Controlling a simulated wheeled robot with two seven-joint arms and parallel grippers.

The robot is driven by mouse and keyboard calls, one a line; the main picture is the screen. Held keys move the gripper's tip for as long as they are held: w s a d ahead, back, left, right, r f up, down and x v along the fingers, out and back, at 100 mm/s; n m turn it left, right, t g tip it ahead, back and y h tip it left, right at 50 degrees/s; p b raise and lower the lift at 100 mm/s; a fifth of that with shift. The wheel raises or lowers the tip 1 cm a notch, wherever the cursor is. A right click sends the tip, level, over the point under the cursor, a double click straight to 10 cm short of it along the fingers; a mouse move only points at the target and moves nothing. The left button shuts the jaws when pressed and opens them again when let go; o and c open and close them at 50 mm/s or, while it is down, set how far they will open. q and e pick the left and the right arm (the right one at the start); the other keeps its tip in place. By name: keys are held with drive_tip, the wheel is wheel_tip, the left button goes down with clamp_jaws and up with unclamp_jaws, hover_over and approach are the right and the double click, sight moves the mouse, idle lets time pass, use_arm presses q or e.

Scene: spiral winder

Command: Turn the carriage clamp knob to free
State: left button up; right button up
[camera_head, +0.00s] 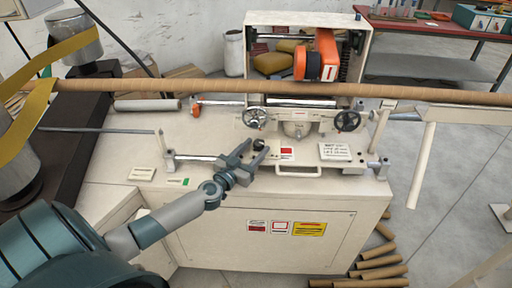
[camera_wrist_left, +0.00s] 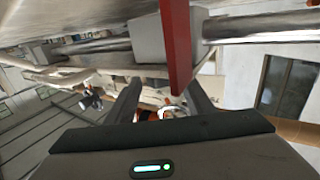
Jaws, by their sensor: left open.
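My left gripper (camera_head: 254,151) is open at the front of the winder's worktop, with its two fingers pointing away from me. A small dark round knob (camera_head: 259,145), which looks like the carriage clamp knob, is at the fingertips. I cannot tell if they touch it. The carriage (camera_head: 297,127) with its two black handwheels stands just behind. In the left wrist view the open fingers (camera_wrist_left: 163,103) show at the lower middle, with small orange and white shapes between them. A red bar (camera_wrist_left: 178,50) hangs in front there. My right gripper is not in view.
A long brown tube (camera_head: 210,87) runs across the machine above the worktop (camera_head: 335,180). A front handle (camera_head: 298,172) sits right of the gripper. An orange knob (camera_head: 196,107) is at the left. Loose cardboard tubes (camera_head: 380,262) lie on the floor at lower right.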

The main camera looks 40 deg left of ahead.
use_arm(q)
drive_tip(key=shift+w, duration=0.5)
drive_tip(key=c, duration=1)
drive_tip(key=shift+c, duration=0.2)
drive_tip(key=shift+r, duration=0.1)
